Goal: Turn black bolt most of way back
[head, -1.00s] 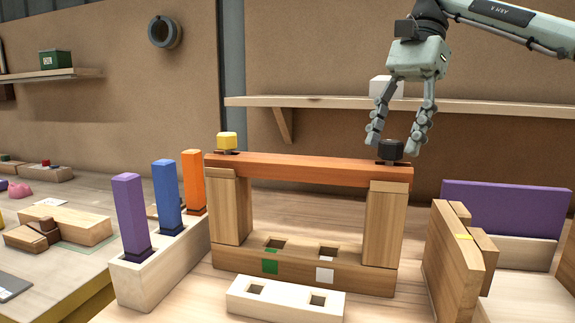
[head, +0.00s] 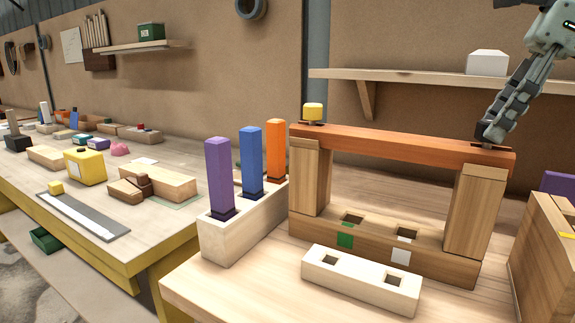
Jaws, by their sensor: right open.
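The orange-brown beam (head: 400,145) rests across two wooden posts, with the yellow bolt (head: 313,110) upright at its left end. My right gripper (head: 494,130) reaches down from the upper right to the beam's right end. Its fingers overlap in this view, with the tips at the black bolt's place. The fingers hide the black bolt's head; only a thin dark patch shows on the beam beneath them. My right gripper is open. I cannot tell whether its fingers touch the bolt. My left gripper is out of view.
A pale block (head: 240,225) holds purple, blue and orange pegs left of the frame. A pale two-hole block (head: 360,282) lies in front. A wooden stack (head: 545,260) stands at right. A wall shelf (head: 420,85) runs behind. The left table (head: 60,195) holds several items.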

